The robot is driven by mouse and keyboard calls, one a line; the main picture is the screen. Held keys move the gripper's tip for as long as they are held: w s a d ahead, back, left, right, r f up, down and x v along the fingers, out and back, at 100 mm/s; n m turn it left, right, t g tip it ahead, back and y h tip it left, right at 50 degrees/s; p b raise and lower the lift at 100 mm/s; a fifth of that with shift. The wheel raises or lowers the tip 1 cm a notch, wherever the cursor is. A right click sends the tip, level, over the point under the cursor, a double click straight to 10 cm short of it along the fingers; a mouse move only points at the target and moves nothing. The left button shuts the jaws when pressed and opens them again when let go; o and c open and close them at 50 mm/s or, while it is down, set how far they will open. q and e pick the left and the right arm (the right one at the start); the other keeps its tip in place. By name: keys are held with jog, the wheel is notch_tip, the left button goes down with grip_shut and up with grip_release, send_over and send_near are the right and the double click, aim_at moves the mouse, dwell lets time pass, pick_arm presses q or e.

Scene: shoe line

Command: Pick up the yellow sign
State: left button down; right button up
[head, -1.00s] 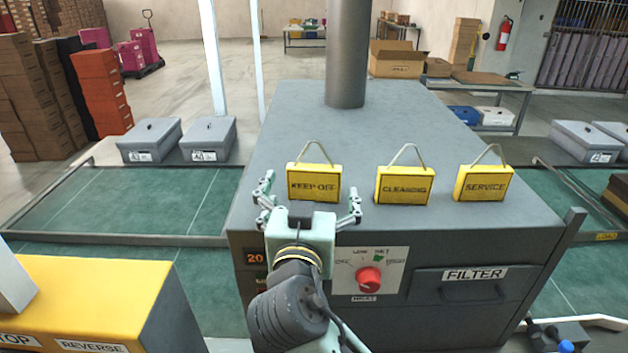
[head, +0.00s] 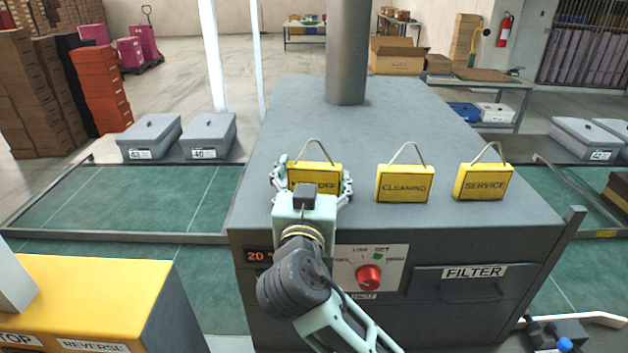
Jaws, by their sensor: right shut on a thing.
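Three yellow signs with rope loops stand in a row on top of the grey machine (head: 290,108). The left one, the KEEP OFF sign (head: 318,172), is partly hidden behind my right gripper (head: 312,182). The gripper's fingers are shut on its left and right sides. The sign is upright and seems to rest on the machine top. The CLEANING sign (head: 404,184) is in the middle and the SERVICE sign (head: 483,182) is at the right, both untouched. My left gripper is not in view.
The machine front has a red knob (head: 368,277) and a FILTER drawer (head: 474,288). A yellow control box (head: 90,290) stands at the lower left. Grey lidded boxes (head: 149,137) sit beyond the green conveyor (head: 140,197). A grey column (head: 347,50) rises behind the signs.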

jog(key=shift+c, duration=0.8)
jog(key=shift+r, duration=0.1)
